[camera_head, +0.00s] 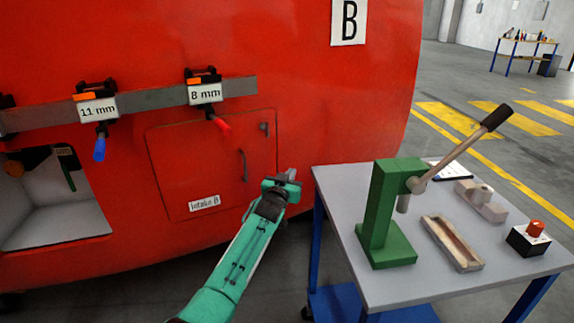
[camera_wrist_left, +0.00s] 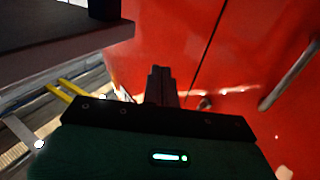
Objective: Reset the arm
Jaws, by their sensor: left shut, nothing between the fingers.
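My left arm comes in from the bottom in the head view, green with black parts. Its left gripper (camera_head: 291,174) is in front of the red nosecone (camera_head: 330,110), between the Intake B door (camera_head: 205,165) and the table (camera_head: 450,290). In the left wrist view the left gripper (camera_wrist_left: 161,72) has its fingers together, with nothing between them, and the red surface (camera_wrist_left: 165,35) lies beyond. The door looks closed, and its dark handle (camera_head: 243,165) is left of the gripper. The handle also shows in the wrist view (camera_wrist_left: 290,75). My right gripper is not in view.
A rail on the nosecone carries tools labelled 11 mm (camera_head: 97,112) and 8 mm (camera_head: 205,93). An open recess (camera_head: 60,205) is at left.

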